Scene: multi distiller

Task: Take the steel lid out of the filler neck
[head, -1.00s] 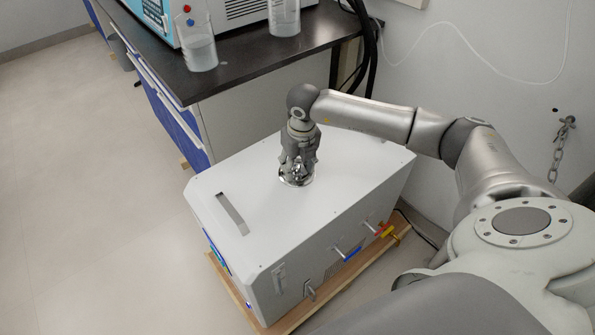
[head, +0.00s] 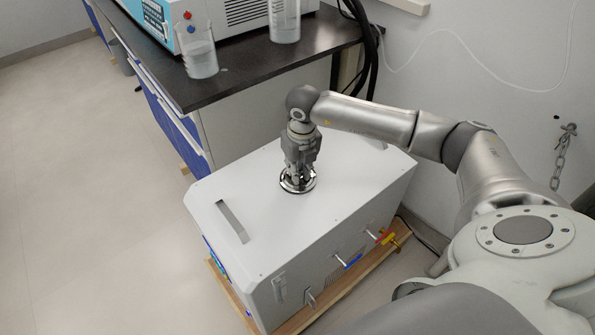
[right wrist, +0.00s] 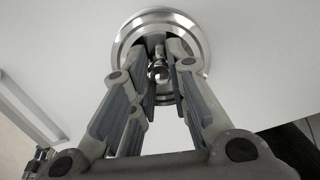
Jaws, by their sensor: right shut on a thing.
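The steel lid (right wrist: 158,22) is a shiny round disc with a knob at its middle, seen in the right wrist view at the top of the white box (head: 260,228). In the head view the lid's rim (head: 297,187) shows below my right gripper (head: 297,172). My right gripper points down over it, and in the right wrist view its fingers (right wrist: 162,85) are shut on the lid's knob. The filler neck is hidden under the lid and fingers; I cannot tell whether the lid is seated or slightly raised. My left gripper is not in view.
A dark bench (head: 240,78) behind holds two beakers (head: 200,58) and a blue-and-white device. Open floor lies to the left.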

